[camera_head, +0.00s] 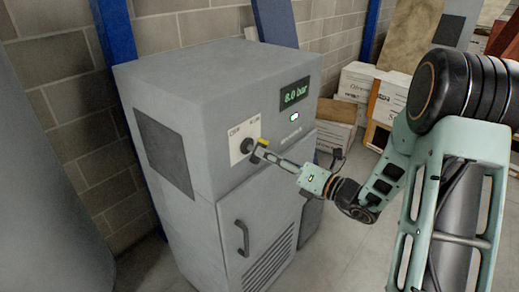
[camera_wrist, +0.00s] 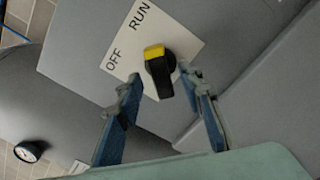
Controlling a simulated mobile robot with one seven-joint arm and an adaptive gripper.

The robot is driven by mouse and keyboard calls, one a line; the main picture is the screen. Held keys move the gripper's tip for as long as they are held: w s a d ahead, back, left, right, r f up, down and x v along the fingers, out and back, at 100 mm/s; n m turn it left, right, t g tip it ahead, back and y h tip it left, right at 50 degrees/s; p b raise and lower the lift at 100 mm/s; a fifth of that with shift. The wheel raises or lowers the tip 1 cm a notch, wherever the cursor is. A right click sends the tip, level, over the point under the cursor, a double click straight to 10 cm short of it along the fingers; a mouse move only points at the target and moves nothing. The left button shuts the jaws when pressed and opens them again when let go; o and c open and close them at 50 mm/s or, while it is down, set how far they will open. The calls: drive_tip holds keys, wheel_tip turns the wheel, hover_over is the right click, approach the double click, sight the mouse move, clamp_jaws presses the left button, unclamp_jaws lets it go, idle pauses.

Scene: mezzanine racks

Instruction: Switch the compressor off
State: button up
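The compressor (camera_head: 165,95) is a grey cabinet whose lit display (camera_head: 295,94) reads 8.0 bar, with a bright indicator (camera_head: 294,118) below it. Its rotary switch (camera_wrist: 161,75) is a black handle with a yellow end on a pale plate (camera_wrist: 184,38) marked OFF and RUN. In the wrist view the yellow end points up and slightly left, closer to RUN than to OFF. My gripper (camera_wrist: 160,80) is open, its fingertips on either side of the handle with visible gaps. In the head view my gripper (camera_head: 262,152) is at the switch and partly covers it.
A door handle (camera_head: 242,238) juts from the cabinet's lower door. Cartons (camera_head: 358,82) and boards (camera_head: 410,35) stand behind to the right. A round gauge (camera_wrist: 30,150) shows at the wrist view's lower left.

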sight(254, 149)
drive_tip(key=shift+x, duration=1.95)
clamp_jaws()
